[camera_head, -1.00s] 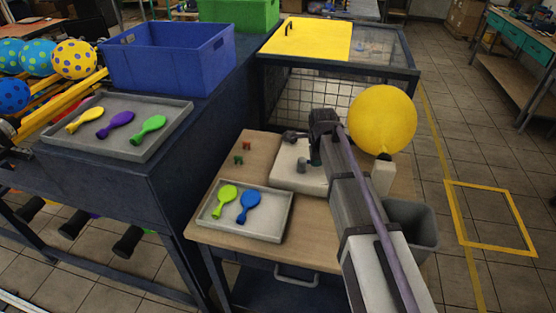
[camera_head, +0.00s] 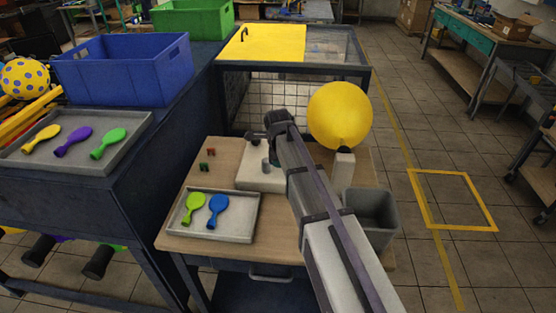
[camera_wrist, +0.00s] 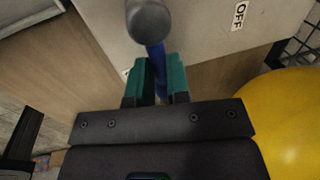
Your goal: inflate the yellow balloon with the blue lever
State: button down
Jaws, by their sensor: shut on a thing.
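The yellow balloon (camera_head: 340,115) is round and swollen. It stands on a pale nozzle post (camera_head: 343,168) at the right of the wooden table, and its side shows at the right edge of the wrist view (camera_wrist: 297,120). The blue lever (camera_wrist: 157,57) has a dark round knob (camera_wrist: 150,20) at its end. My gripper (camera_wrist: 156,78) has teal fingers, shut on the blue lever below the knob. In the head view my arm hides most of the gripper and the lever. The pale machine base (camera_head: 262,180) lies under my gripper, and an OFF label (camera_wrist: 239,15) shows on it.
A grey tray (camera_head: 205,233) with a green and a blue flat balloon lies on the table's left. A grey bin (camera_head: 370,218) is at its right. Another tray (camera_head: 30,163) with several flat balloons and a blue crate (camera_head: 125,75) stand at left.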

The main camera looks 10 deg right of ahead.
jog(key=c, duration=1.1)
grip_release()
notch_tip(320, 180, up, 11)
jog(key=s+p, duration=0.2)
jog(key=p, duration=0.8)
jog(key=shift+a+f+p, duration=0.15)
jog(key=shift+a+p, duration=0.2)
